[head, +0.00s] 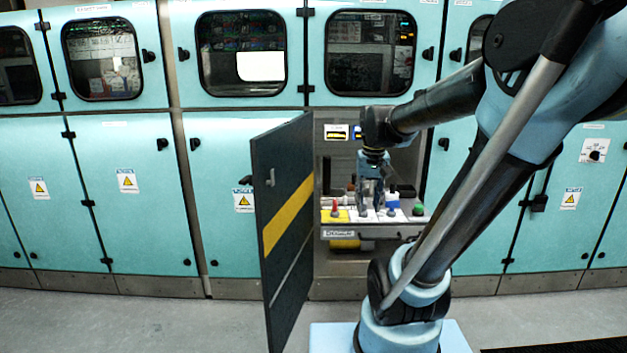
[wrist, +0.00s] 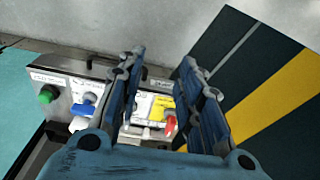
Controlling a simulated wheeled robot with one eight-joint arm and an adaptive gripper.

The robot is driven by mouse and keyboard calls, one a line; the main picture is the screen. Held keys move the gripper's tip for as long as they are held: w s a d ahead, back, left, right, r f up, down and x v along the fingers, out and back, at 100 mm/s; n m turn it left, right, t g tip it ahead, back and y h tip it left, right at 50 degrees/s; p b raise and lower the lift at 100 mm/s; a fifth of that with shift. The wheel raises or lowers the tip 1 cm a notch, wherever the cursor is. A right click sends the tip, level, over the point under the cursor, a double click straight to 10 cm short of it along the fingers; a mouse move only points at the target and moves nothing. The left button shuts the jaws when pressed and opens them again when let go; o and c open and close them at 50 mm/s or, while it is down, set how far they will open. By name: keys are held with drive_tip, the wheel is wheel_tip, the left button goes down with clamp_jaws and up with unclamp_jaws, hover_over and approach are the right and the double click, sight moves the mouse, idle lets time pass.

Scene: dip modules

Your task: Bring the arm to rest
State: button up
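My gripper (head: 370,197) reaches into an open cabinet bay, pointing down over a control panel. In the wrist view its two fingers (wrist: 162,62) stand apart, with nothing seen between their tips. The panel (head: 366,234) carries a red knob (head: 335,208) on a yellow plate, a blue-and-white part (head: 392,201) and a green button (head: 418,209). In the wrist view the green button (wrist: 47,94), the blue part (wrist: 84,107) and the red knob (wrist: 170,127) also show. The fingers hide part of the panel's middle; whether they touch it I cannot tell.
A dark door (head: 285,240) with a yellow stripe stands swung open left of the bay; it is close beside the fingers in the wrist view (wrist: 262,100). Closed turquoise cabinets (head: 125,220) line both sides. The grey floor (head: 130,320) in front is clear.

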drive_tip(key=s+d+f+t, duration=0.1)
drive_tip(key=s+d+f, duration=0.1)
drive_tip(key=s+f, duration=0.8)
drive_tip(key=s, duration=0.3)
drive_tip(key=shift+s+d+f, duration=0.25)
drive_tip(key=shift+d+f, duration=0.1)
drive_tip(key=shift+d, duration=0.05)
drive_tip(key=shift+w+f, duration=0.2)
drive_tip(key=shift+w, duration=0.25)
